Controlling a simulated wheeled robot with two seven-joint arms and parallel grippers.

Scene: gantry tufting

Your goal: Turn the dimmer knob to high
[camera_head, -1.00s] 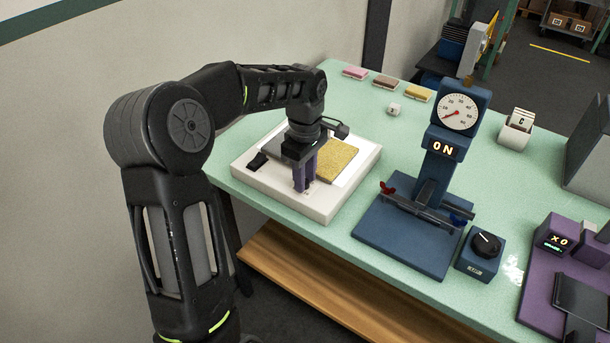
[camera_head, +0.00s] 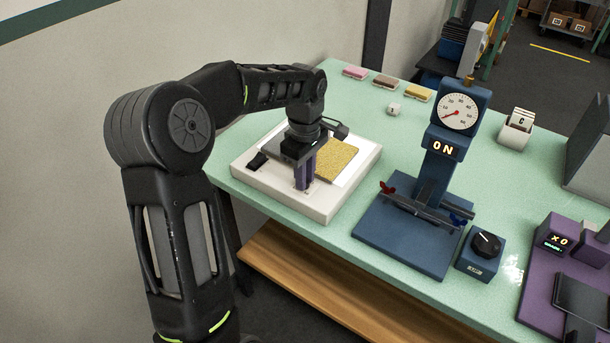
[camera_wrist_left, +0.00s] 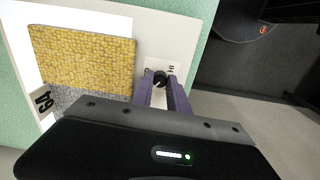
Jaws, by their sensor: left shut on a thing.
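The dimmer knob (camera_wrist_left: 160,79) is small and black and sits on the white light box (camera_head: 244,182), near a small printed label (camera_wrist_left: 171,68) reading "HI". My left gripper (camera_head: 303,187) points down over the front of the box, its purple fingers on either side of the knob. In the left wrist view the left gripper (camera_wrist_left: 160,86) is shut on the knob. The knob is hidden by the fingers in the head view. My right gripper is not in view.
A yellow textured square (camera_head: 337,160) and a grey one lie on the box's white panel. A blue press with a gauge (camera_head: 457,112) and an "ON" sign stands to the right, beside a blue box with a black dial (camera_head: 486,244). The green table (camera_head: 320,237) is clear between box and press.

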